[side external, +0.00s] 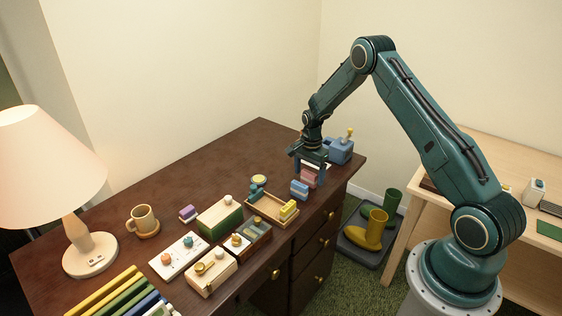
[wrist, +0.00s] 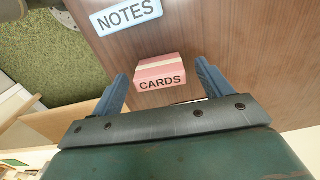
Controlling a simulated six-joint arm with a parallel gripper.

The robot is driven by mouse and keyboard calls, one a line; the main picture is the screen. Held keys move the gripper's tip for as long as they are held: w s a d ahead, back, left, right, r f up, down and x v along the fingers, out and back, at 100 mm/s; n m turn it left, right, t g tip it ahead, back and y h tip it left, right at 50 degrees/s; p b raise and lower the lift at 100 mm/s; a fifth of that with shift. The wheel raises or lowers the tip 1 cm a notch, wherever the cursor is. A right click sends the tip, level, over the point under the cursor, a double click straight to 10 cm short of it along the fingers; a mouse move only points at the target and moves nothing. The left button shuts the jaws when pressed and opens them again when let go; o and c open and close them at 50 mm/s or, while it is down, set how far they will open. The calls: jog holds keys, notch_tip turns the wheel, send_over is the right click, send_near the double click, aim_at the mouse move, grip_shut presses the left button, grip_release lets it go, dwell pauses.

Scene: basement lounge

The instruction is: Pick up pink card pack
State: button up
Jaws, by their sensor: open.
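The pink card pack (wrist: 160,73) lies on the dark wooden desk, with a pale band across it and the word CARDS on its side. In the side external view the pack (side external: 309,178) shows partly, between and below the fingers. My gripper (wrist: 161,83) is open, with one blue finger on each side of the pack. Gaps show between the pack and both fingers in the wrist view. My gripper (side external: 310,170) points down over the right part of the desk in the side external view.
A blue NOTES pack (wrist: 125,15) lies close to the pink pack; it also shows in the side external view (side external: 299,190). A blue box (side external: 340,151) stands just behind my gripper. A wooden tray (side external: 262,213) with yellow blocks is nearby. The desk's back left (side external: 220,160) is clear.

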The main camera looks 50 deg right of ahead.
jog(key=shift+f, duration=1.15)
jog(key=c, duration=1.1)
